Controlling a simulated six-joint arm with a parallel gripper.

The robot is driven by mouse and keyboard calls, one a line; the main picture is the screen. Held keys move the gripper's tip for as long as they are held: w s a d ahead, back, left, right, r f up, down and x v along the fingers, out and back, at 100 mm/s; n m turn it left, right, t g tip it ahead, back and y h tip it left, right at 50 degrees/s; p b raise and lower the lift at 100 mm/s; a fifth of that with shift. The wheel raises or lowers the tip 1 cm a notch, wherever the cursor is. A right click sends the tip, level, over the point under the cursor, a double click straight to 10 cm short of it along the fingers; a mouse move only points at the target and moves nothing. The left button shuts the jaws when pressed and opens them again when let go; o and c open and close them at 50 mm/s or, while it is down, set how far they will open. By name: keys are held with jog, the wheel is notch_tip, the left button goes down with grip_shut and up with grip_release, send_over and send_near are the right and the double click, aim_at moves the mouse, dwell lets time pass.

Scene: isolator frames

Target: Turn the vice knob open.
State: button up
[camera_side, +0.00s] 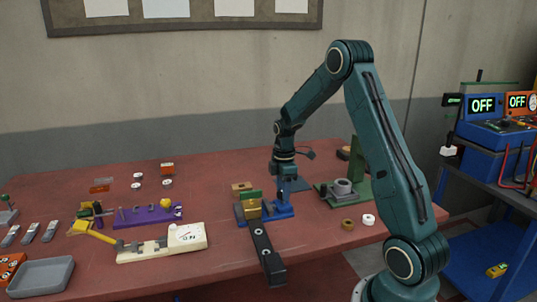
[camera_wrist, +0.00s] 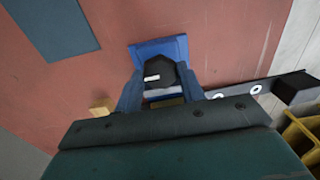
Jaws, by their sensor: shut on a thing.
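The blue vice (camera_side: 278,210) stands on the red bench near the middle of the side view. Brass-coloured blocks (camera_side: 253,208) and a green piece (camera_side: 250,196) are at its left end. My gripper (camera_side: 289,190) points down over the right part of the vice. In the wrist view, the two blue fingers of my gripper (camera_wrist: 160,72) sit on either side of the dark knob (camera_wrist: 155,74), which has a small white mark. They are shut on it. The vice's blue base (camera_wrist: 172,46) shows beyond the knob. The fingers hide the knob in the side view.
A black bar with holes (camera_side: 266,254) reaches from the vice to the bench's front edge. A green stand (camera_side: 361,180) is close at right. A cream device (camera_side: 163,245), a purple rack (camera_side: 148,216) and a grey tray (camera_side: 42,277) lie left. Bench behind the vice is mostly clear.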

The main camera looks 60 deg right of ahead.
jog(key=shift+r, duration=0.1)
jog(key=o, duration=1)
notch_tip(320, 180, up, 14)
jog(key=shift+f, duration=0.1)
jog(key=shift+a, duration=0.1)
dwell(0.3)
